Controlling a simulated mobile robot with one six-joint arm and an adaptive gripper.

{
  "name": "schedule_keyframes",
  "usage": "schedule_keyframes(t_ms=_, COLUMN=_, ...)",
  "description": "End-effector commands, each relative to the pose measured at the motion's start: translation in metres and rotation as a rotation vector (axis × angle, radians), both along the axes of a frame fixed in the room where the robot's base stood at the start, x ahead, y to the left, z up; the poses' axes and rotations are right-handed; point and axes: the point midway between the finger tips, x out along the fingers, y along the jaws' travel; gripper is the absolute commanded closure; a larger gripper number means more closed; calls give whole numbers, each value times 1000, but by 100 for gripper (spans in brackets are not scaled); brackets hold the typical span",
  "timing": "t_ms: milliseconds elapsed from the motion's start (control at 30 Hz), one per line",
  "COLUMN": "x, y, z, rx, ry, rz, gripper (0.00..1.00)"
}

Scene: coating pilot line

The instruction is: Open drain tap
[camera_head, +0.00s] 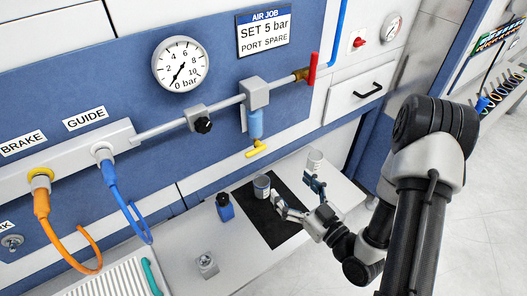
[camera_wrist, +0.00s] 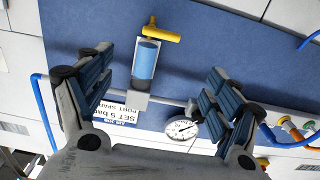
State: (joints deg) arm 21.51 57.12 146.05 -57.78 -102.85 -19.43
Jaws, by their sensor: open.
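The drain tap (camera_head: 257,149) is a small yellow lever under the blue filter bowl (camera_head: 256,124) on the wall panel. In the wrist view the picture is upside down, and the yellow tap (camera_wrist: 148,33) shows at the top, above the blue bowl (camera_wrist: 146,62). My gripper (camera_head: 297,192) is open and empty, low over the bench, below and right of the tap, apart from it. In the wrist view its fingers (camera_wrist: 160,75) stand wide on both sides of the bowl's image, touching nothing visible.
On the bench are a blue bottle (camera_head: 225,207), a grey jar (camera_head: 262,187) and a pale jar (camera_head: 315,160) near my gripper. Blue (camera_head: 124,203) and orange hoses hang left.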

Motion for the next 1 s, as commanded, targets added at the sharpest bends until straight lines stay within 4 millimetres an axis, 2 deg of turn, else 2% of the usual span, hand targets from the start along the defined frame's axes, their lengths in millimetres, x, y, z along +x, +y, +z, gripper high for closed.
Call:
schedule_keyframes(t_ms=100, x=15, y=13, z=-4, rx=-2, ry=-8, rz=7, gripper=17)
schedule_keyframes(t_ms=433, x=39, y=28, z=-4, rx=-1, ry=-7, rz=3, gripper=17)
schedule_keyframes(t_ms=800, x=106, y=73, z=0, rx=-1, ry=-4, rz=4, gripper=17)
schedule_keyframes(t_ms=1000, x=126, y=87, z=0, rx=0, ry=-1, rz=1, gripper=17)
